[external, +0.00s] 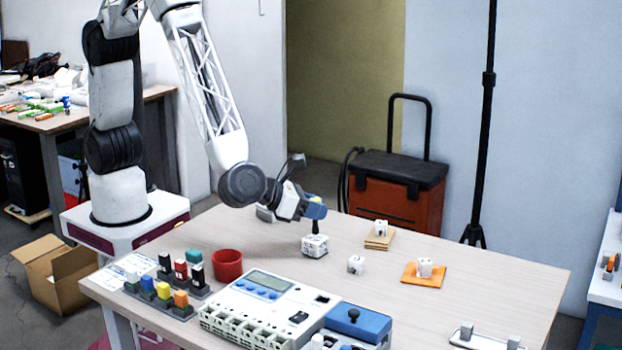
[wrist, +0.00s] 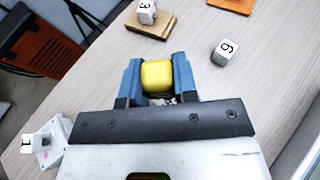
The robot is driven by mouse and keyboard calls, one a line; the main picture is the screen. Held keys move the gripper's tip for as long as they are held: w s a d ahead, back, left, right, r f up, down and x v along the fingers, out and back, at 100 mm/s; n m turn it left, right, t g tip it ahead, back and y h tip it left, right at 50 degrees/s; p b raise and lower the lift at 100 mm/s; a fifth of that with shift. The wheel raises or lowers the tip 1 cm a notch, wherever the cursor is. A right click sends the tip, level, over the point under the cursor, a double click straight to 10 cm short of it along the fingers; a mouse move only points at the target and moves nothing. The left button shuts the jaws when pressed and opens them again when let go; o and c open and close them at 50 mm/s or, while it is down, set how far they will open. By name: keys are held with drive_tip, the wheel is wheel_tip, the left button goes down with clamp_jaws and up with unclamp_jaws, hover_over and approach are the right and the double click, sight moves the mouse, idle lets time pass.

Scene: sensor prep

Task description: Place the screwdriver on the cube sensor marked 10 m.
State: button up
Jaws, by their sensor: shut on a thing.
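My gripper (external: 316,209) is shut on a yellow thing, which I take to be the screwdriver's handle (wrist: 158,75). It lies between the blue fingers in the wrist view. In the external view, a dark upright piece (external: 316,228) shows below the fingers, directly above a larger white cube (external: 315,246) with dark markings. I cannot tell whether it touches the cube's top. The markings are too small to read. Smaller white cubes stand nearby: one marked 3 (wrist: 147,12) on a wooden pad (wrist: 148,26), one marked 6 or 9 (wrist: 226,51) on the bare table, and one (external: 424,267) on an orange pad (external: 410,278).
A red cup (external: 227,265), a white device with a display (external: 262,305) and a rack of coloured blocks (external: 165,298) stand at the near left. A blue box (external: 357,325) is at the front. The table's right part is mostly clear. A cube marked 1 (wrist: 28,143) shows bottom left.

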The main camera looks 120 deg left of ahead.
drive_tip(key=shift+f, duration=0.45)
drive_tip(key=shift+f, duration=0.15)
drive_tip(key=o, duration=0.9)
drive_tip(key=v, duration=1.2)
